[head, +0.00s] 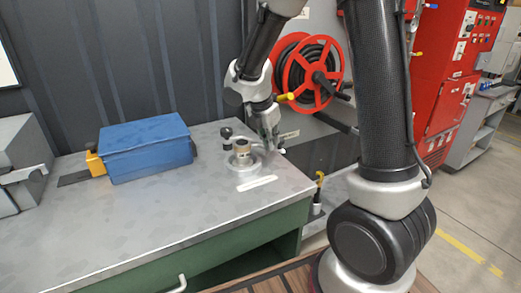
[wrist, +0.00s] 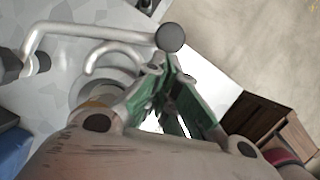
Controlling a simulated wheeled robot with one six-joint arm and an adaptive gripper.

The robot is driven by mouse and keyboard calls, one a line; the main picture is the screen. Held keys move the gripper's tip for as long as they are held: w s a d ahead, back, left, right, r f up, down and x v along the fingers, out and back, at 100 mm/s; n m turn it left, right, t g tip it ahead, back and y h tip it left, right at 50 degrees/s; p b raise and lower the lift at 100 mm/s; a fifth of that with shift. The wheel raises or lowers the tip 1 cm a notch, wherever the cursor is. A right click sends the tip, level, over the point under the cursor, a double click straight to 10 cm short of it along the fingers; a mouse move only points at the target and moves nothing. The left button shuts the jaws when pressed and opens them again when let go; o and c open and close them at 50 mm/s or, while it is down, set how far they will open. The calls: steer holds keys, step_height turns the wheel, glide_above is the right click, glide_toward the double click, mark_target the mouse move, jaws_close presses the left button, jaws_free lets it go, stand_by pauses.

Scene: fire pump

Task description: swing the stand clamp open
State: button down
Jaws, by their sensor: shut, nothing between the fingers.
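A small round metal stand (head: 240,165) sits on the workbench near its right corner, with a brass-coloured piece on top. In the wrist view, a grey bent bar (wrist: 95,33) with a dark ball knob (wrist: 171,38) crosses above the round stand base (wrist: 95,90); it looks like the clamp's handle. A curved grey hook-like arm (wrist: 112,52) lies below it. My gripper (head: 272,143) is low beside the right side of the stand. In the wrist view my gripper (wrist: 172,68) is shut and empty, its green fingertips just below the knob. I cannot tell whether they touch it.
A blue box (head: 147,150) stands left of the stand on the grey workbench (head: 180,200). A small dark-topped fitting (head: 227,136) stands just behind the stand. A white strip (head: 257,184) lies in front. A red hose reel (head: 308,72) hangs behind my arm.

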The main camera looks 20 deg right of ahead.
steer(key=w+d+n, duration=0.1)
steer(key=w+d, duration=0.1)
steer(key=w+d+n, duration=0.1)
steer(key=w+d, duration=0.1)
steer(key=shift+d+t, duration=0.1)
steer(key=shift+t, duration=0.2)
steer(key=shift+w+d, duration=0.45)
steer(key=shift+w, duration=0.4)
steer(key=shift+w+d+r, duration=0.1)
steer(key=shift+w+r, duration=0.05)
